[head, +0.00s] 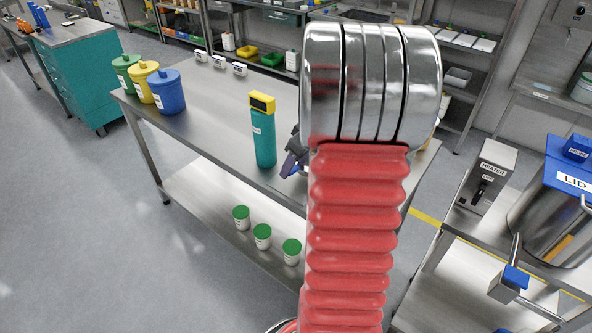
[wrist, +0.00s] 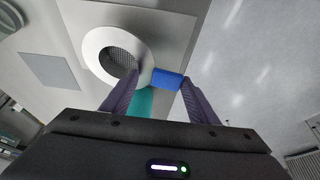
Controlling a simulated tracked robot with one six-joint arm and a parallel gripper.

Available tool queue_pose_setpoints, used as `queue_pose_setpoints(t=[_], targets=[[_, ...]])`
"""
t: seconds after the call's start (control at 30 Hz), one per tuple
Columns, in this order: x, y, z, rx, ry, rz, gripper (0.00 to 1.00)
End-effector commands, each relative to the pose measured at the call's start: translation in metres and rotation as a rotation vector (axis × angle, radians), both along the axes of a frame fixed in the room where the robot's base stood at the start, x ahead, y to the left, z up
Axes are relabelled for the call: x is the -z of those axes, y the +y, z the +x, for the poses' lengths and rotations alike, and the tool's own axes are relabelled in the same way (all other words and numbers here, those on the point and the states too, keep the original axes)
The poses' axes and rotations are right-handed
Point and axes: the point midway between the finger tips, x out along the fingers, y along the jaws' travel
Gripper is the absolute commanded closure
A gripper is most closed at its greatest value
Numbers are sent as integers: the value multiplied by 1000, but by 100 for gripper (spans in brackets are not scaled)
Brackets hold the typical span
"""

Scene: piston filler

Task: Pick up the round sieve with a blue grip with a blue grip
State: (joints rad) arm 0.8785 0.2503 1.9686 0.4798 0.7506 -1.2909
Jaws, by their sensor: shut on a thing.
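The round sieve (wrist: 95,47) shows in the wrist view as a pale ring with dark mesh inside. Its blue grip (wrist: 168,78) lies between the two purple fingers of my gripper (wrist: 160,79), which is shut on it. The ring sits to the left of the grip and beyond the fingertips. In the head view, part of my gripper (head: 292,163) shows at the work table, just right of a teal container. My red arm hides the rest of it there, and the sieve is hidden.
The teal container with a yellow top (head: 263,130) stands close to my gripper. Green, yellow and blue tubs (head: 167,92) stand at the left end of the steel table (head: 205,125). Several green-lidded jars (head: 262,236) are on its lower shelf. A heater box (head: 487,175) stands at right.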

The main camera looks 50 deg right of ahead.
Motion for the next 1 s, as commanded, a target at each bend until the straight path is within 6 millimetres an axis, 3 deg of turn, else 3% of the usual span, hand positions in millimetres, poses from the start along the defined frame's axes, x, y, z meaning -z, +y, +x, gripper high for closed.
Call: queue_pose_setpoints(t=[0.2,0.4,1.0], targets=[[-41,-1,0,0,-2,-4,90],[-62,-1,0,0,-1,-2,90],[-65,0,0,1,0,-1,90]])
